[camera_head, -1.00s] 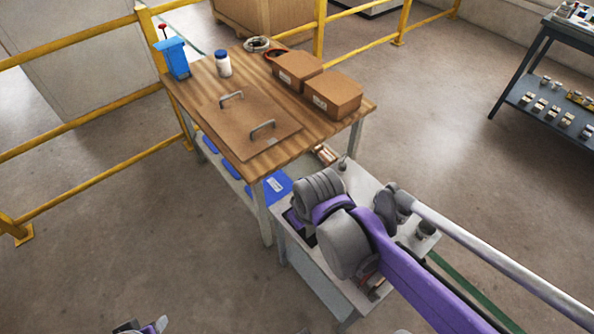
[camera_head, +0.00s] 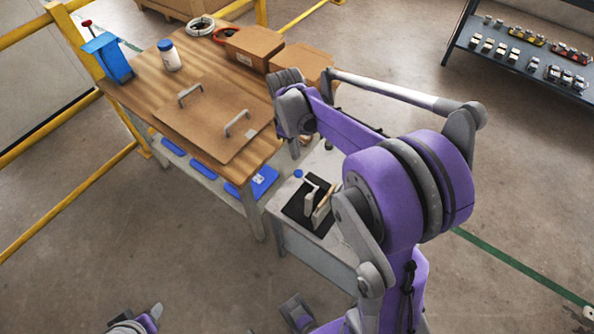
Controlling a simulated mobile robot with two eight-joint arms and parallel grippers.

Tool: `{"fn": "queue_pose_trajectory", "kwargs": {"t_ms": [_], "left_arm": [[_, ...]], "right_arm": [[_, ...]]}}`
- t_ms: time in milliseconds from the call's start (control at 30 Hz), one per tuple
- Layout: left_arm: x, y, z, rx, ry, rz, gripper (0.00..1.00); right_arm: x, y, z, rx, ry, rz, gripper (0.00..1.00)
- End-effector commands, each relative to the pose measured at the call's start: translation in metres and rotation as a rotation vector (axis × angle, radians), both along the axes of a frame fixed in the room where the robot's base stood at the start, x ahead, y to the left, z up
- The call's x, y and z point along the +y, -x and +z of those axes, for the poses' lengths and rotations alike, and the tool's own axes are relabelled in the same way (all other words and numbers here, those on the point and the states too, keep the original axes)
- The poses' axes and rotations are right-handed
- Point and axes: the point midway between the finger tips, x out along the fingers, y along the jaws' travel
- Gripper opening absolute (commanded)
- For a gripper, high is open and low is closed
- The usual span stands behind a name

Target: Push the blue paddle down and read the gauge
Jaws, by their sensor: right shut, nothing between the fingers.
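A small round blue piece (camera_head: 298,174), which looks like the blue paddle, shows on the low light-grey table. Close to it, upright beige pieces (camera_head: 310,190) stand on a black pad (camera_head: 298,207). No gauge face can be made out. My right arm crosses above this table, and its large purple joint covers the table's right side. My right gripper is shut and empty; it is mostly hidden by the arm, and I cannot place its fingertips exactly.
A wooden table (camera_head: 140,90) stands behind, with a brown panel with two handles (camera_head: 205,145), a blue box (camera_head: 108,60), a white bottle (camera_head: 168,56) and cardboard boxes (camera_head: 255,45). Yellow railings (camera_head: 75,45) run left. A dark shelf (camera_head: 520,55) stands right. Floor between is clear.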

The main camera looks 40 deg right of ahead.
Motion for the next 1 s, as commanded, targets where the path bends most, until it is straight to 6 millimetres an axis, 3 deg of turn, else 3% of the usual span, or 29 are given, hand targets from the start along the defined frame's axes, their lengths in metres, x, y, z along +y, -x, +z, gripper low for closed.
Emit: {"fn": "queue_pose_trajectory", "kwargs": {"t_ms": [367, 800, 1000], "left_arm": [[0.000, 0.001, -0.005, 0.002, 0.000, 0.000, 0.50], [0.000, 0.006, -0.043, 0.014, 0.000, 0.000, 0.50], [0.000, 0.006, -0.052, 0.017, 0.000, 0.000, 0.50]], "right_arm": [[0.000, 0.001, -0.007, -0.001, 0.001, -0.001, 0.00], [-0.002, 0.006, -0.058, -0.001, 0.001, -0.002, 0.00], [-0.002, 0.007, -0.070, -0.001, 0.001, -0.002, 0.00]]}}
